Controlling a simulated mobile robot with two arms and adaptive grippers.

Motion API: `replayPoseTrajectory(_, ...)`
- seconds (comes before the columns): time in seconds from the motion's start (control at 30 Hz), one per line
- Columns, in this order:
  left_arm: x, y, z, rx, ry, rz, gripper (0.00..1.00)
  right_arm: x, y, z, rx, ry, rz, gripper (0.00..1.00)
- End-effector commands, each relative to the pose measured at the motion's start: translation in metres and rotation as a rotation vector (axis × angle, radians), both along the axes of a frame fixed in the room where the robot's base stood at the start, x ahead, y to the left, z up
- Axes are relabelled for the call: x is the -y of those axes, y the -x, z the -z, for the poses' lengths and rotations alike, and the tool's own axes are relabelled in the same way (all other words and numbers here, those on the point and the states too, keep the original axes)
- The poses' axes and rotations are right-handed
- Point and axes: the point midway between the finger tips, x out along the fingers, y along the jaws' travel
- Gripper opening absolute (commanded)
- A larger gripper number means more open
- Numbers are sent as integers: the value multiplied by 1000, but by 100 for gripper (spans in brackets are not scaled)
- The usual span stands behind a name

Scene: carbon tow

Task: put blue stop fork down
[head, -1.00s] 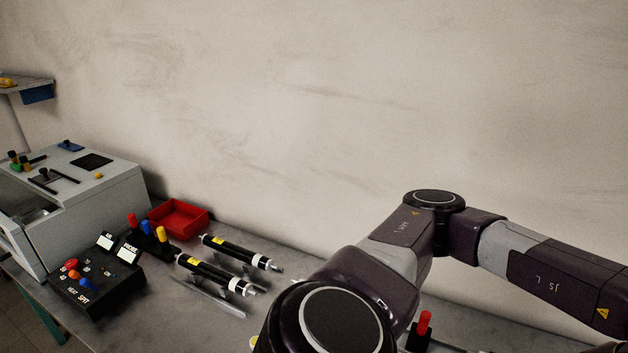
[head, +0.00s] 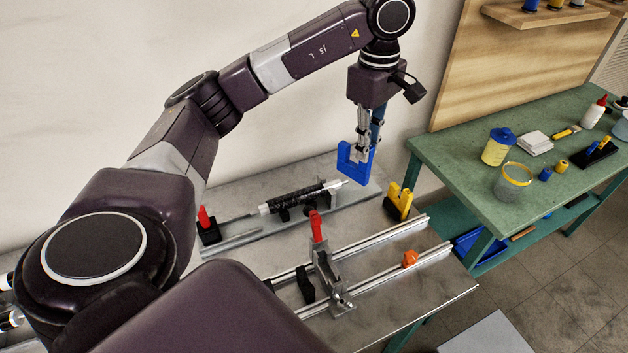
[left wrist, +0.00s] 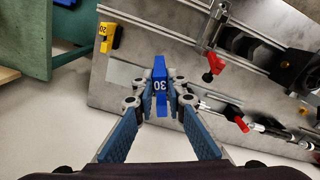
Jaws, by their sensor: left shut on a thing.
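The blue stop fork (head: 354,163) is a U-shaped blue piece. My left gripper (head: 363,150) is shut on it and holds it near the far right end of the grey bench, beside the end of the black roller. I cannot tell from the head view whether it touches the bench. In the left wrist view the fork (left wrist: 160,85) shows the number 30 and sits between the fingertips of my left gripper (left wrist: 160,98). My right gripper is not in view.
A yellow fork (head: 398,201) stands on the bench at the right. The black roller (head: 298,197) lies on supports. A green table (head: 455,165) stands to the right.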

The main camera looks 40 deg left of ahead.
Motion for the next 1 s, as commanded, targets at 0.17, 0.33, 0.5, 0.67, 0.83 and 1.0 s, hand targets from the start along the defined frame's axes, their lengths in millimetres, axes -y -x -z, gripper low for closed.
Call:
replayPoseTrajectory(0.17,1,1,24,-5,2,3,0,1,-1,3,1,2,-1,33)
replayPoseTrajectory(0.33,1,2,58,-7,1,3,0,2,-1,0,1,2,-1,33)
replayPoseTrajectory(0.5,0,2,100,-8,0,2,0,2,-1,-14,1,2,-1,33)
replayPoseTrajectory(0.67,0,2,136,-6,0,3,0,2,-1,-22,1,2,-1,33)
replayPoseTrajectory(0.83,1,0,154,-1,1,3,0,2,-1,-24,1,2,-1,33)
replayPoseTrajectory(1.0,0,1,167,-3,0,3,0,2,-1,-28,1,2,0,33)
